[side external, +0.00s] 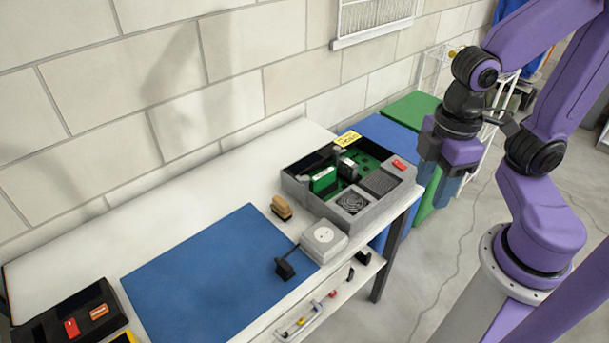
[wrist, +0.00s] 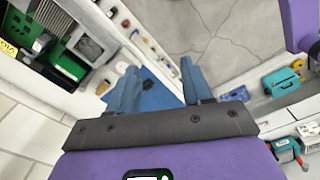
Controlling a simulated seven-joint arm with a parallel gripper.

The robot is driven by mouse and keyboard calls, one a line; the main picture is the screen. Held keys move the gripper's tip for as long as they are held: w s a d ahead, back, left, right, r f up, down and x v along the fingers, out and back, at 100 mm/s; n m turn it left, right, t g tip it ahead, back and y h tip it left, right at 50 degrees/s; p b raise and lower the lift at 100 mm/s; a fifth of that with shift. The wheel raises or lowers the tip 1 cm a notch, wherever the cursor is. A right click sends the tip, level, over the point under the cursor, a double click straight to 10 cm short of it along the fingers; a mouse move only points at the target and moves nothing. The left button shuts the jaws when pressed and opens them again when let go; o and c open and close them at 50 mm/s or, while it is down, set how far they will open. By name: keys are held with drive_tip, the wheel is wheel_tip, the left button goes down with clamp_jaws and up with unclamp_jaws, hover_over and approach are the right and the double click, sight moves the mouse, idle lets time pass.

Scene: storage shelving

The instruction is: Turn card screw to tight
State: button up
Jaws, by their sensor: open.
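A grey open case (side external: 300,190) with green circuit boards stands at the right end of the white table. A green card (side external: 323,180) stands upright inside it, and a second card is beside it. I cannot make out the card screw at this size. In the wrist view the green card (wrist: 68,64) and part of the case show at the upper left. My gripper (side external: 448,186) hangs in the air to the right of the case, apart from it. In the wrist view my gripper (wrist: 158,80) has its two blue fingers spread, with nothing held between them.
A blue mat (side external: 205,275) covers the table's middle. A white socket box (side external: 323,241) with a black plug and a wooden brush (side external: 281,208) lie near the case. A black tray (side external: 75,315) with red and orange items is at the lower left. Blue and green bins stand behind.

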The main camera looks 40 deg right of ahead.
drive_tip(key=w+a+m, duration=0.1)
drive_tip(key=w+a, duration=0.2)
drive_tip(key=w, duration=0.5)
drive_tip(key=m, duration=0.3)
hover_over(305, 178)
wheel_tip(305, 178, down, 4)
wheel_tip(305, 178, down, 16)
drive_tip(key=shift+d+f, duration=0.1)
clamp_jaws()
